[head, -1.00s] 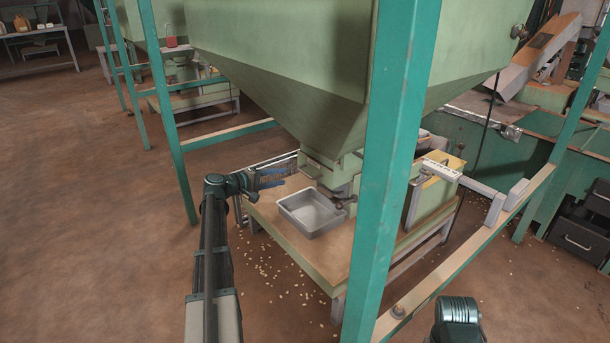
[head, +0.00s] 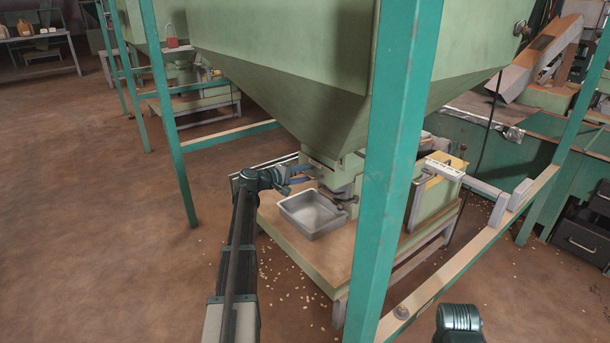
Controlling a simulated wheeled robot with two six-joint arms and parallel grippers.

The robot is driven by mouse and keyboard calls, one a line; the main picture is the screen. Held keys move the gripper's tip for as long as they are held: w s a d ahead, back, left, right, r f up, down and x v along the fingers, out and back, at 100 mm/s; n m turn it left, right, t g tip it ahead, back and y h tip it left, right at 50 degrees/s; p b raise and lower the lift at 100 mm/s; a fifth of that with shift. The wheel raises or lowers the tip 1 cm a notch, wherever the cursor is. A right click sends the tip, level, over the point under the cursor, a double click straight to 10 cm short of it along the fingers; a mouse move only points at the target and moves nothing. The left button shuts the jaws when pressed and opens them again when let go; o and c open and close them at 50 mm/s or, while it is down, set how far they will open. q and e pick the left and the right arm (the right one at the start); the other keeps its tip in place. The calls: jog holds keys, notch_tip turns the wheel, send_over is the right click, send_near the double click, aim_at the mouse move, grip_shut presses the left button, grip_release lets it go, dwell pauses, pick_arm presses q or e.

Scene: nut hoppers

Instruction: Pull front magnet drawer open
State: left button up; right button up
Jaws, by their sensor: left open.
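The green hopper (head: 300,90) narrows to a neck (head: 347,170) above a low work table. The magnet drawer appears to be part of this neck; its front face and handle are too small and too covered by my gripper to make out. My left gripper (head: 312,174) is open, its two blue fingers pointing right at the left side of the neck. Its fingertips are close to the neck; I cannot tell whether they touch it. My right arm shows only as a dark rounded part at the bottom right, and its gripper is out of view.
A grey metal pan (head: 312,214) stands on the table (head: 300,255) just below my left gripper. A green frame post (head: 390,170) rises right of the neck, and a low rail (head: 470,255) runs to the right. Nuts lie scattered on the floor.

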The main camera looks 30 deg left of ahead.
pick_arm(q)
grip_shut()
dwell(1.3)
